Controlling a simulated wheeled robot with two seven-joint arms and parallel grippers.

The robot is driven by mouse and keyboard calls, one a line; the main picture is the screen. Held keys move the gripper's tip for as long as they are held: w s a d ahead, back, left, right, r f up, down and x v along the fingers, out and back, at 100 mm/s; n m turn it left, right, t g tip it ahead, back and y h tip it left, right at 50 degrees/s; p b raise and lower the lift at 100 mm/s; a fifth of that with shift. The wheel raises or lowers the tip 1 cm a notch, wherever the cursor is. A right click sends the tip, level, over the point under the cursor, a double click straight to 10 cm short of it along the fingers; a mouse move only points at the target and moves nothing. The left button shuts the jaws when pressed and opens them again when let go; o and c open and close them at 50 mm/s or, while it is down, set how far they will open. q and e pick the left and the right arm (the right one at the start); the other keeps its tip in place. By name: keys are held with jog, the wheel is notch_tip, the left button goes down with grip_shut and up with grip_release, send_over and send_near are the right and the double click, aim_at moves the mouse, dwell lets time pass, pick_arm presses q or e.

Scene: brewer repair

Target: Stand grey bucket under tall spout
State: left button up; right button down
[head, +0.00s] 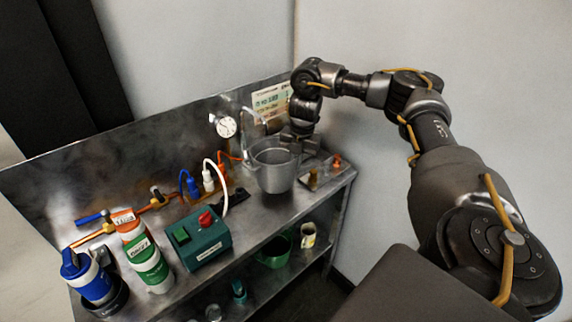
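The grey bucket (273,177) is upright at the right end of the steel bench; I cannot tell whether its base touches the bench top. A silver curved pipe (247,122), which looks like the tall spout, rises just behind and left of it; its outlet is not clear to see. My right gripper (300,143) points down at the bucket's back right rim. Its fingertips are small and partly hidden, so I cannot tell whether they grip the rim. My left gripper is out of view.
A green control box (199,240) with a red knob, labelled canisters (147,262) and a blue canister (88,279) stand to the left. Cables (220,180) stand left of the bucket. A round gauge (225,125) is on the back panel. A green bucket (273,252) and mug (308,235) are on the lower shelf.

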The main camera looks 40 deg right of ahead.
aim_at(286, 154)
jog(key=w, duration=0.4)
jog(key=shift+w, duration=0.25)
jog(key=shift+s+f, duration=0.15)
jog(key=shift+f, duration=1.35)
jog(key=shift+d+f, duration=0.1)
jog(key=shift+f, duration=0.15)
jog(key=c, duration=1.6)
grip_release()
jog(key=shift+f, duration=0.15)
jog(key=shift+c, duration=0.2)
notch_tip(286, 154, up, 12)
jog(key=s+p, duration=0.1)
jog(key=p, duration=0.1)
jog(key=shift+d+r, duration=0.2)
jog(key=shift+d, duration=0.05)
